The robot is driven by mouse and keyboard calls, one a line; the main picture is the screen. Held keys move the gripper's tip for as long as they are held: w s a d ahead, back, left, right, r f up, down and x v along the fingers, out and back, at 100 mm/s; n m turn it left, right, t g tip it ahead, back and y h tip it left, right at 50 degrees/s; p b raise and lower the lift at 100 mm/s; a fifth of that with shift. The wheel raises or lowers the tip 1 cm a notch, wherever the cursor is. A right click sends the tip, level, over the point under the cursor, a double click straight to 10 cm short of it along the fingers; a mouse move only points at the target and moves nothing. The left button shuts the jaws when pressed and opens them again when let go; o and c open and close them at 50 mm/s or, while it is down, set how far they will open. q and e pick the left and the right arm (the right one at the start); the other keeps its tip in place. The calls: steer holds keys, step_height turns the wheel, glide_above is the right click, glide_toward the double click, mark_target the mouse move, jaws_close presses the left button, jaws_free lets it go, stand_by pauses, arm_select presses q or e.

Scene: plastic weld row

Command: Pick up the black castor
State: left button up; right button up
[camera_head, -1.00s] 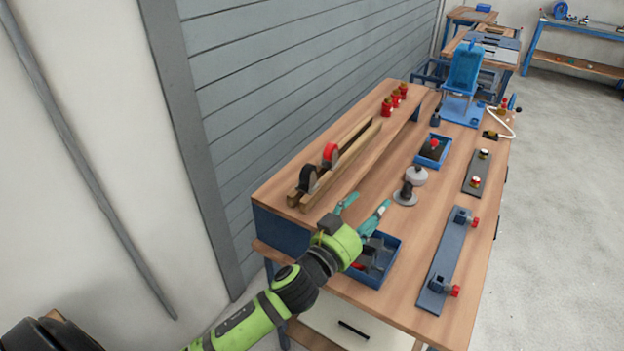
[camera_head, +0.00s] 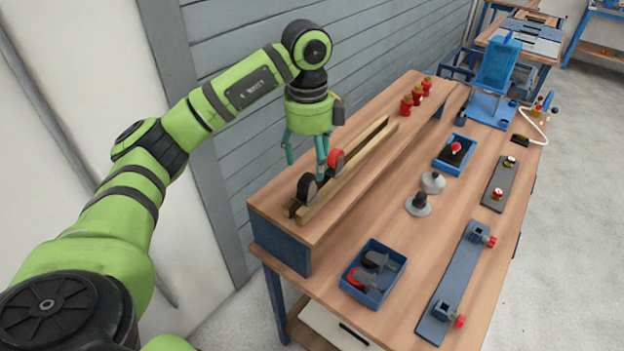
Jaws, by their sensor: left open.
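The black castor (camera_head: 307,189) stands at the near end of a pair of wooden rails (camera_head: 345,175) on the raised shelf. A red castor (camera_head: 335,160) stands just behind it on the same rails. My left gripper (camera_head: 306,170) points down with its teal fingers spread, just above and behind the black castor as seen here. The gripper is open and empty. One finger hangs left of the castor and the other overlaps the gap between the two castors. I cannot tell whether a finger touches either castor. My right gripper is not in view.
A blue tray (camera_head: 349,284) at the near bench edge holds a red castor and dark parts. Several red pieces (camera_head: 415,97) stand at the shelf's far end. The grey slatted wall (camera_head: 225,50) is close behind the shelf. A grey metal fixture (camera_head: 455,280) lies at the right.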

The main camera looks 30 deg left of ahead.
mark_target(306, 176)
arm_select(q)
steer(key=shift+s+a, duration=0.1)
steer(key=shift+a, duration=0.4)
steer(key=shift+f, duration=0.25)
steer(key=shift+s+f+p, duration=0.1)
steer(key=shift+f+p, duration=0.25)
steer(key=shift+f, duration=0.05)
steer(key=shift+f+p, duration=0.35)
steer(key=shift+f, duration=0.05)
step_height(306, 176, down, 4)
steer(key=shift+r+p, duration=0.2)
steer(key=shift+p, duration=0.75)
steer(key=shift+f, duration=0.45)
jaws_close()
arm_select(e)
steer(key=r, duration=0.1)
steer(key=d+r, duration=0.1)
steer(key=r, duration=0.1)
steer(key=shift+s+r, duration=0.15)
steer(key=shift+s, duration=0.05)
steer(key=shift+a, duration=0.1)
